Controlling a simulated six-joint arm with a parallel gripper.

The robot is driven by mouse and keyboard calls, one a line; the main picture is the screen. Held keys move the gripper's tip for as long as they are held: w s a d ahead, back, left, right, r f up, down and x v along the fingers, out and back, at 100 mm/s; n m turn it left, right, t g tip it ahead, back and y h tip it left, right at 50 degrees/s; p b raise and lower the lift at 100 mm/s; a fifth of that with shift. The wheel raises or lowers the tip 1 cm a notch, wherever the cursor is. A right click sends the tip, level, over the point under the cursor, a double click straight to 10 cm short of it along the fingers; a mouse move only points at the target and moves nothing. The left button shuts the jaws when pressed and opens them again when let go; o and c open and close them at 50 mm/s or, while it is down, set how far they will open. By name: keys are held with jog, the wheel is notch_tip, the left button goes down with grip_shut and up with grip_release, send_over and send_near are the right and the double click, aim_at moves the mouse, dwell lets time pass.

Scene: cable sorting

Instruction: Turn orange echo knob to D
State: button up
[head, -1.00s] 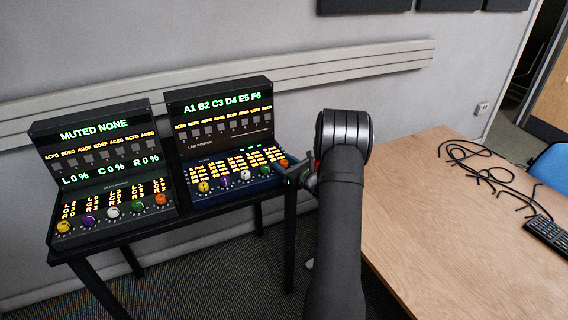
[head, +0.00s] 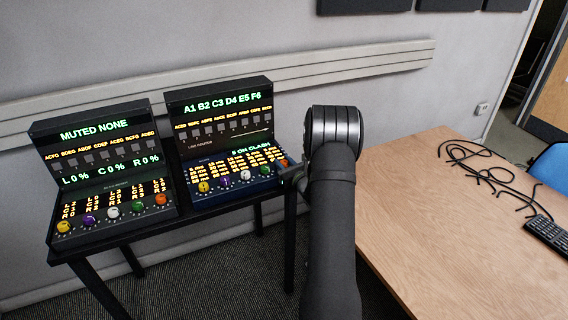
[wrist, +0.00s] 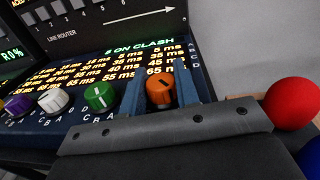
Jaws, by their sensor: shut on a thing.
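The orange echo knob (wrist: 159,97) is at the right end of the knob row on the right console (head: 237,186). In the wrist view my gripper (wrist: 160,86) has one finger on each side of it, shut on the knob. A dark mark shows on the knob's face; its exact setting is hard to read. In the head view the orange knob (head: 283,164) shows only partly beside my gripper (head: 288,172).
Green (wrist: 99,97), white (wrist: 53,100) and purple (wrist: 17,108) knobs stand left of the orange one. The panel text reads "ON CLASH". The left console (head: 112,215) shares the black stand. A red ball (wrist: 292,103) is close at the right. A wooden table (head: 440,230) holds black cables.

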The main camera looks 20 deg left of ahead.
jog(key=shift+r+m+t+h, duration=0.1)
jog(key=shift+m+t+h, duration=1)
jog(key=shift+t+h, duration=0.15)
jog(key=o, duration=0.9)
jog(key=v, duration=1.7)
jog(key=shift+s+d, duration=0.1)
jog(key=shift+s, duration=0.15)
jog(key=shift+o, duration=0.2)
